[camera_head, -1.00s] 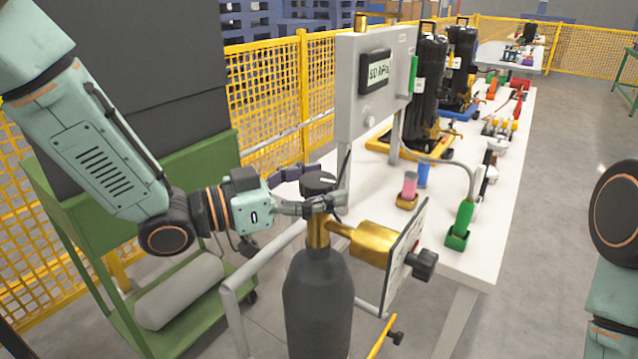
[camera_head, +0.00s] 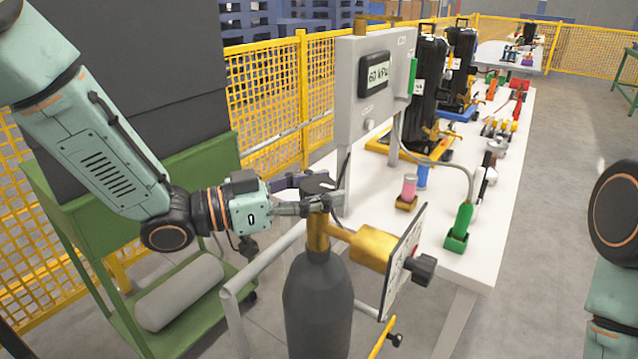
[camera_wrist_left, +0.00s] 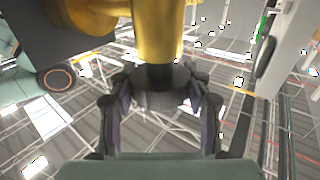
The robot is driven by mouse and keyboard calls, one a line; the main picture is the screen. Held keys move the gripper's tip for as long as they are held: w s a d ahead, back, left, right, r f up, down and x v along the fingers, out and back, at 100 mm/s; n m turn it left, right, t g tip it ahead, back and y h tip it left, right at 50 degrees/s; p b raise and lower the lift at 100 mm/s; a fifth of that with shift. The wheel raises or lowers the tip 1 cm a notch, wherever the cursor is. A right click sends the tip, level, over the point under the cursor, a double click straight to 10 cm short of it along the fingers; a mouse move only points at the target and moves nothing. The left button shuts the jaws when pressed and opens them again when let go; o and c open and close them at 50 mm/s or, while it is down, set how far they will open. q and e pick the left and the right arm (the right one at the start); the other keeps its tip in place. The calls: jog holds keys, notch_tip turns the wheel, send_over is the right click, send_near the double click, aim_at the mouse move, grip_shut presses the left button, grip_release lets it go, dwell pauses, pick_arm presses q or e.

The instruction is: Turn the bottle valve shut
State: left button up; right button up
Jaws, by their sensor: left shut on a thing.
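A dark grey gas bottle (camera_head: 319,300) stands upright at the lower middle of the head view. A brass valve body (camera_head: 318,236) sits on its neck, with a black handwheel (camera_head: 318,185) on top. My left gripper (camera_head: 325,198) reaches in from the left and is shut on the handwheel. In the left wrist view the handwheel (camera_wrist_left: 160,88) lies between the two fingers, below the brass valve body (camera_wrist_left: 157,30). A brass regulator (camera_head: 365,247) with a plate and black knob sticks out to the right. My right gripper is not in view.
A grey panel (camera_head: 350,105) with a display reading about 60 kPa stands behind the bottle. A white table (camera_head: 455,265) with tools runs back on the right. A green cart (camera_head: 190,150) and a grey rail (camera_head: 262,262) are at left.

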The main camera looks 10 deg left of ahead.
pick_arm(q)
jog(key=shift+m+g+h+p, duration=0.7)
jog(key=shift+m+g, duration=0.3)
jog(key=shift+g, duration=0.4)
jog(key=o, duration=1.2)
jog(key=shift+a, duration=0.1)
jog(key=shift+v, duration=5.95)
